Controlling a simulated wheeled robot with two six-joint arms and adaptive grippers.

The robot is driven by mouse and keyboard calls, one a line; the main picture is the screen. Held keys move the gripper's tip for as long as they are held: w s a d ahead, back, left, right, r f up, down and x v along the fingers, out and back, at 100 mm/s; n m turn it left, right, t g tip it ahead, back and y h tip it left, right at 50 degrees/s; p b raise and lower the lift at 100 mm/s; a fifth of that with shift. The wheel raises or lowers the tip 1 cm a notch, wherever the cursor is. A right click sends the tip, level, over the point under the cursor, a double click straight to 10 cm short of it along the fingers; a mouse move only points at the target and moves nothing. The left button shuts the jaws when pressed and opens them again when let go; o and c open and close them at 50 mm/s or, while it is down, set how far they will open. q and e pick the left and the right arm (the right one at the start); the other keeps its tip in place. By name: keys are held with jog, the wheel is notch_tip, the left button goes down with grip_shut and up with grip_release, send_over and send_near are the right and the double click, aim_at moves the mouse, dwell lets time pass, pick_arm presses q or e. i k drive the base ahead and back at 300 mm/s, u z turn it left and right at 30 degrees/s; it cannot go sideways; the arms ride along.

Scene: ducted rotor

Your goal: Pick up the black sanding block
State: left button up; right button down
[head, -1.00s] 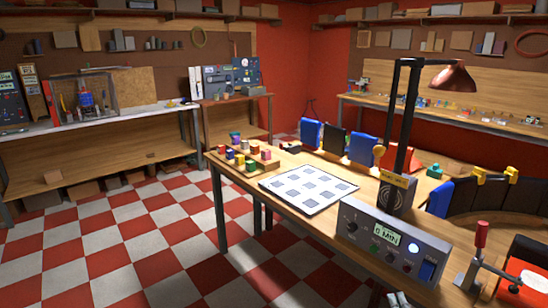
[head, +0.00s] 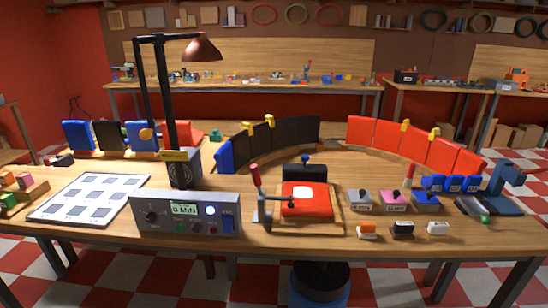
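A small black block (head: 402,230) with a pale label sits near the front edge of the workbench (head: 300,238), right of centre in the head view. It stands between an orange and white block (head: 367,230) on its left and a white block (head: 437,229) on its right, with small gaps. The black block looks like the sanding block, but its label is too small to read. Nothing is touching it from above. Neither of my grippers is in view.
Behind the blocks stand grey and pink sanders or boxes (head: 377,200). Left of them are a red clamped pad (head: 307,200), a control box (head: 185,215) and a lamp (head: 200,50). Blue bins (head: 452,184) and curved red panels (head: 415,140) stand behind right.

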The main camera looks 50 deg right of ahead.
aim_at(403, 231)
jog(key=z, duration=2.55)
